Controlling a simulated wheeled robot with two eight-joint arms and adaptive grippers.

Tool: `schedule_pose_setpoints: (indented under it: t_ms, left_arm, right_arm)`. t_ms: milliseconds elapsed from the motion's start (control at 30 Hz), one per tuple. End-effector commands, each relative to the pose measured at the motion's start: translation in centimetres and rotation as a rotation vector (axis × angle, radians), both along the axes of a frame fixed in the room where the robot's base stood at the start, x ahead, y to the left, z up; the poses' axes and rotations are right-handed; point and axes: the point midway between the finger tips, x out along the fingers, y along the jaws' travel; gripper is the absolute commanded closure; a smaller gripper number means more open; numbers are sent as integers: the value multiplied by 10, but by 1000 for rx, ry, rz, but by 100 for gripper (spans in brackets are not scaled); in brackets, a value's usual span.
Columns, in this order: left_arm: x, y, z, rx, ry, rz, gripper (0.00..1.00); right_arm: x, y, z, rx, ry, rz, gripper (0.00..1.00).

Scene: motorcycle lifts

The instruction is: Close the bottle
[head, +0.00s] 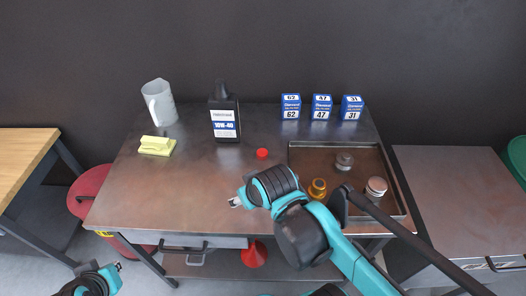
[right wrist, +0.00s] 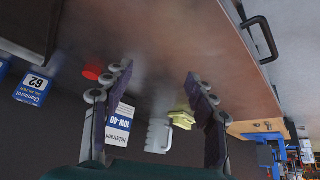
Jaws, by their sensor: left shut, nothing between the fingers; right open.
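A black oil bottle (head: 225,133) with a white and blue label stands upright at the back middle of the table; its label also shows upside down in the right wrist view (right wrist: 118,125). A red cap (head: 262,153) lies on the table to the right of and nearer than the bottle; it also shows in the right wrist view (right wrist: 92,72). My right gripper (head: 235,202) is over the front of the table, nearer than the cap; its fingers (right wrist: 158,72) are open and empty. My left gripper (head: 118,266) is low at the lower left, off the table, shut and empty.
A white jug (head: 160,102) and yellow sponge (head: 157,145) are at the left. Blue boxes (head: 322,107) stand at the back right. A metal tray (head: 312,149) holds small round parts; my right arm crosses its front. The table's left front (head: 140,205) is clear.

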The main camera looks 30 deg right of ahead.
Motion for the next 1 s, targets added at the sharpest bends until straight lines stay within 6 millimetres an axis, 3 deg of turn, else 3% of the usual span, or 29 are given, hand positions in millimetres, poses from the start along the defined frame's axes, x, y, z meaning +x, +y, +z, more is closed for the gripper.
schedule_pose_setpoints:
  t_ms: [33, 133, 400, 700, 1000]
  left_arm:
    - [0, 0, 12, 0, 0, 0, 100]
    - [0, 0, 28, 0, 0, 0, 100]
    - [0, 0, 66, 0, 0, 0, 100]
    - [0, 0, 103, 0, 0, 0, 100]
    - [0, 0, 115, 0, 0, 0, 100]
  right_arm:
    - [13, -6, 17, -9, 26, 2, 43]
    - [37, -18, 37, -32, 94, 20, 43]
    - [108, -61, 60, -68, 288, 84, 43]
    - [170, -115, 41, -61, 479, 163, 43]
    - [189, -138, 19, -45, 557, 205, 43]
